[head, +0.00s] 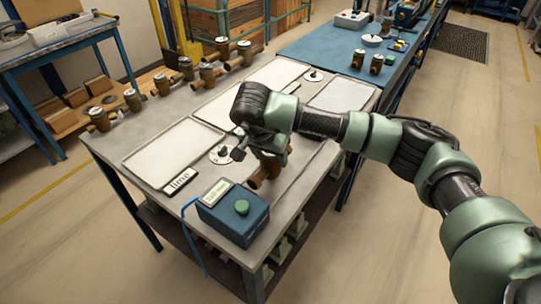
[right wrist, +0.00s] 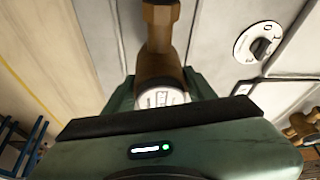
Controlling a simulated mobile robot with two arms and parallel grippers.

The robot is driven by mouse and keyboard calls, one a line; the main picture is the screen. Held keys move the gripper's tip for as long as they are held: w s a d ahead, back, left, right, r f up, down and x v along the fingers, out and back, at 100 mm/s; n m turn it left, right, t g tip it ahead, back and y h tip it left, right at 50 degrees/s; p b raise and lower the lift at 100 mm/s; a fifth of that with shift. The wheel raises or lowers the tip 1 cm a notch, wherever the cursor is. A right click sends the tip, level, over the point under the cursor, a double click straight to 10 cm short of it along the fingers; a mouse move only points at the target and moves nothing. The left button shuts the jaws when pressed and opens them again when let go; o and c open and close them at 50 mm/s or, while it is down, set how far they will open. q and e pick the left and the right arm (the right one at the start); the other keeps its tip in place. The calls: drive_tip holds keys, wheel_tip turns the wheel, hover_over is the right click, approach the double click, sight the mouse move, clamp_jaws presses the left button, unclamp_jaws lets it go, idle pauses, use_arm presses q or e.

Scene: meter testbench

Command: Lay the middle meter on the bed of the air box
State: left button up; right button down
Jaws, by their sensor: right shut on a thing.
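My right gripper (head: 268,142) is over the near part of the metal bench and is shut on a brass meter. The meter's brass body (head: 262,174) shows below the gripper, partly hidden by it. In the right wrist view the held meter (right wrist: 160,62) sits between the gripper fingers (right wrist: 160,92), its white dial face partly covered. Several other brass meters (head: 133,99) stand in rows along the bench's back left side. Pale flat panels (head: 173,153) lie in the bench top; I cannot tell which is the air box bed. My left gripper is not in view.
A blue box with a green button (head: 242,208) stands at the bench's near corner. A round knob plate (head: 220,155) lies left of the gripper; another (head: 314,75) is farther back. The pale panels look clear.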

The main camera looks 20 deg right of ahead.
drive_tip(key=shift+f+b, duration=0.3)
drive_tip(key=shift+b, duration=0.1)
drive_tip(key=shift+f+b, duration=0.35)
drive_tip(key=shift+f, duration=0.15)
idle(0.4)
drive_tip(key=c, duration=0.5)
unclamp_jaws()
drive_tip(key=shift+o, duration=0.4)
drive_tip(key=o, duration=0.4)
drive_tip(key=shift+s+f, duration=0.1)
